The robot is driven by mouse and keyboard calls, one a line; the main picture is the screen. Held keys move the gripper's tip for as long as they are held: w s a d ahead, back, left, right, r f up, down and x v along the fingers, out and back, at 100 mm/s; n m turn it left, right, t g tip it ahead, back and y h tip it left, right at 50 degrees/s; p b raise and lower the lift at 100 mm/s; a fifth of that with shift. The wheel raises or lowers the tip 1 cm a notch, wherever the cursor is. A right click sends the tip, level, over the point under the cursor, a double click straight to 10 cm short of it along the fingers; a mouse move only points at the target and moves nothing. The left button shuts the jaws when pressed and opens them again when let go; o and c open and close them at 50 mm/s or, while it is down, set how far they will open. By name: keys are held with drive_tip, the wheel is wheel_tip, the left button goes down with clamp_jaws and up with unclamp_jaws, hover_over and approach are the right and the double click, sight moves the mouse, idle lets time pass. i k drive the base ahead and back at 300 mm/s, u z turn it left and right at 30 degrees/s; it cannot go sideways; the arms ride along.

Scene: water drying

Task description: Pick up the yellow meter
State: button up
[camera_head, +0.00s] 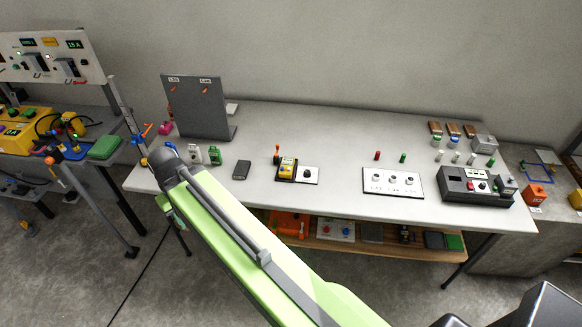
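A small yellow meter (287,166) with a pale display stands on a dark base near the middle of the grey table. A white panel is beside its base on the right, and an orange-topped item stands just behind it on the left. My green arm crosses the view from the lower right to the left end of the table. The meter is to the right of the arm's far end, apart from it. A second yellow device (72,122) is on the left bench.
The grey table (335,130) has free room behind the meter. A black box (242,170) lies left of the meter. A white panel with knobs (392,182) and a dark instrument (476,187) are on the right. An upright grey board (199,106) stands at the back left.

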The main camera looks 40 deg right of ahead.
sight(286, 162)
drive_tip(key=i, duration=0.95)
drive_tip(key=u, duration=0.05)
